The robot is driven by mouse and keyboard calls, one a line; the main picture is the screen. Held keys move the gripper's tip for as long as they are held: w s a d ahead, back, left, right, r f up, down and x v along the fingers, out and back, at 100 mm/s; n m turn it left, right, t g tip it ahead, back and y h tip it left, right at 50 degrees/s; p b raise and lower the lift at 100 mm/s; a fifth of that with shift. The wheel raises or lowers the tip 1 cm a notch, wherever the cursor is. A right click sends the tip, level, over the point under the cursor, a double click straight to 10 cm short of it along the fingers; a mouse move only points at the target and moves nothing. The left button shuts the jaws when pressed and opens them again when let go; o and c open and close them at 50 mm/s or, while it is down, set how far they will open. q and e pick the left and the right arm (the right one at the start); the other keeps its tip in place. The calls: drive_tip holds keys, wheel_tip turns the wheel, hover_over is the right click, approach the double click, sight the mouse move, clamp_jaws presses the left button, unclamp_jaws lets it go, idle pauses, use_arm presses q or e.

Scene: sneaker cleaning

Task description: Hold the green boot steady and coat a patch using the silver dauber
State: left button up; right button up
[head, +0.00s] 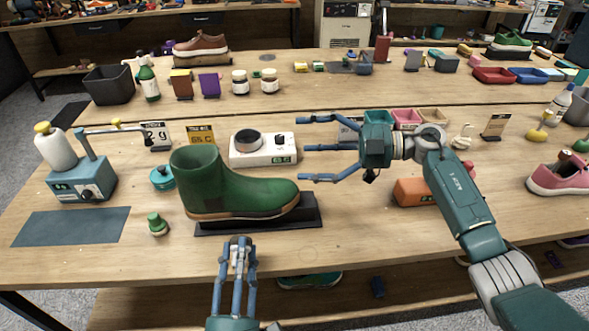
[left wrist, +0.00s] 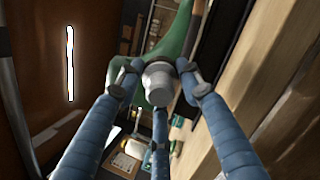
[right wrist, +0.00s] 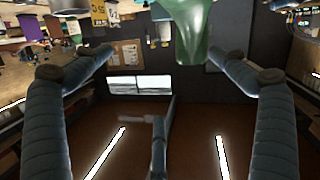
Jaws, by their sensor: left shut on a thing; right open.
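The green boot (head: 225,190) stands upright on a low black stand (head: 290,222), toe to the right in the head view. It shows in the left wrist view (left wrist: 178,35) beyond the fingers and at the top of the right wrist view (right wrist: 191,30). My left gripper (head: 239,243) is in front of the boot, near the table's front edge, shut on the silver dauber (left wrist: 158,86). Fingers hide part of the dauber; I cannot tell whether it touches the boot. My right gripper (head: 304,148) is open and empty, above and right of the boot's toe, fingers pointing left.
A small green-topped bottle (head: 157,225) and a teal jar (head: 162,179) stand left of the boot. An orange block (head: 412,192) lies under my right arm. The front right tabletop is clear.

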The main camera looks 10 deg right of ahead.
sight(254, 180)
drive_tip(key=s+a+f+n+g+h, duration=0.1)
drive_tip(key=s+a+f+g, duration=0.1)
drive_tip(key=s+a+f, duration=0.1)
drive_tip(key=shift+a+f, duration=0.1)
drive_tip(key=shift+f, duration=0.1)
drive_tip(key=shift+s+a+f, duration=0.1)
drive_tip(key=shift+a+f, duration=0.05)
drive_tip(key=shift+a, duration=0.15)
drive_tip(key=x, duration=1.1)
drive_tip(key=shift+a+f, duration=0.1)
drive_tip(key=shift+f, duration=0.1)
drive_tip(key=c, duration=1.4)
